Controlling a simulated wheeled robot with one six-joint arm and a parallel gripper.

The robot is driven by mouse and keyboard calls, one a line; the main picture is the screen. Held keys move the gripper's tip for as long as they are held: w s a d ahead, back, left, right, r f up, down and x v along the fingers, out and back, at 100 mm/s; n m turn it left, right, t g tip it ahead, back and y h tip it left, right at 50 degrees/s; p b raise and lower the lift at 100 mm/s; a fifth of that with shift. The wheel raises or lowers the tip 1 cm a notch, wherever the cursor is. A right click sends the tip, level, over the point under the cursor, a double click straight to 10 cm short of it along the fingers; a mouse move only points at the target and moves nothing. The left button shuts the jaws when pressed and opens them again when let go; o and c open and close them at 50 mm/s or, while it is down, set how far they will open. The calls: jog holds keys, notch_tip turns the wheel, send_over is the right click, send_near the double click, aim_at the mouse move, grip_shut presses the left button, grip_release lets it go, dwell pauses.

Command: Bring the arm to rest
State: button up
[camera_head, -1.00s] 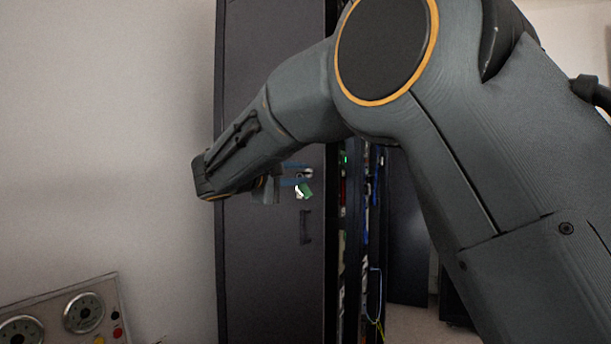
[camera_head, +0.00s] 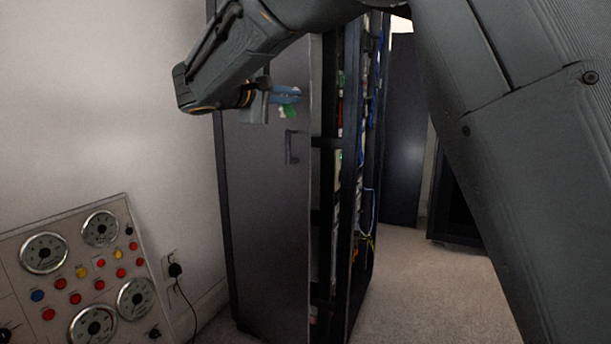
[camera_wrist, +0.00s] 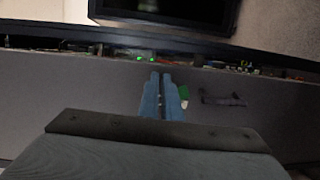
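My arm reaches in from the right in the head view. My gripper (camera_head: 284,94) has blue fingers and is in front of the upper part of a dark cabinet door (camera_head: 262,190). In the wrist view, the two blue fingers of my gripper (camera_wrist: 161,80) lie close together with only a thin line between them. The gripper looks shut; I cannot tell whether something thin is between the tips. A small green and white piece (camera_head: 288,111) shows just below the fingers, and beside them in the wrist view (camera_wrist: 184,94). I cannot tell whether the fingers touch the door.
The door handle (camera_head: 291,147) is below the gripper. The rack (camera_head: 345,200) stands partly open, with cables and green lights inside. A panel with gauges and coloured buttons (camera_head: 85,275) is at lower left, near a wall socket (camera_head: 173,268). Carpet (camera_head: 430,285) is free at right.

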jog(key=shift+o, duration=0.5)
jog(key=s+d+f+g, duration=0.3)
jog(key=d+f, duration=0.3)
jog(key=f, duration=0.1)
jog(key=shift+d+f+y, duration=0.2)
jog(key=shift+d+y, duration=0.1)
jog(key=shift+d, duration=0.1)
jog(key=s+d+f+m+g+y, duration=0.2)
jog(key=s+d+f+g, duration=0.4)
jog(key=s+f, duration=0.5)
jog(key=s+d+f+m+g+y, duration=0.1)
jog(key=s+f+m+g+y, duration=0.15)
jog(key=s+f, duration=0.5)
jog(key=s+d+f+m+g+y, duration=0.1)
jog(key=s+f+y, duration=0.25)
jog(key=s, duration=0.75)
jog(key=s+d+f+m+g+y, duration=0.1)
jog(key=s+f+m+g+y, duration=0.1)
jog(key=s+f, duration=0.55)
jog(key=s+d+r+m+p, duration=0.1)
jog(key=d+r+p, duration=0.3)
jog(key=p, duration=0.6)
jog(key=s+d+r+m+p, duration=0.1)
jog(key=d+r+m+p, duration=0.1)
jog(key=d+r+p, duration=0.3)
notch_tip(320, 180, up, 4)
jog(key=p, duration=0.4)
jog(key=shift+d+h+p, duration=0.25)
jog(key=shift+h+p, duration=0.1)
jog(key=shift+h, duration=0.05)
